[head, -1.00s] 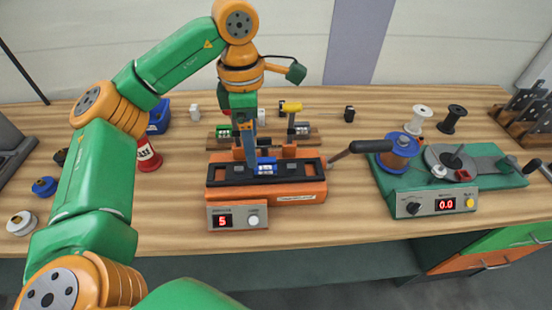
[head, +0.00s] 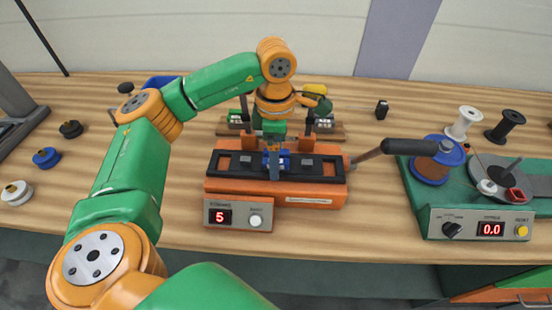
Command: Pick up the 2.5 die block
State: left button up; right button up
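A small blue block (head: 284,163) sits in the dark slot in the middle of the orange machine (head: 330,196). Its marking is too small to read, so I cannot tell whether it is the 2.5 die block. My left gripper (head: 276,147) points down right at the blue block; its fingertips overlap it, and I cannot tell whether they are closed on it. My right gripper is not in view.
The orange machine's display reads 5. A black-handled lever (head: 408,147) sticks out to its right, toward a green strander (head: 435,208) with a blue-flanged spool (head: 432,168). Several small round parts lie at the left. Bare table lies left of the machine.

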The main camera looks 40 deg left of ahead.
pick_arm(q)
grip_shut()
dwell(0.3)
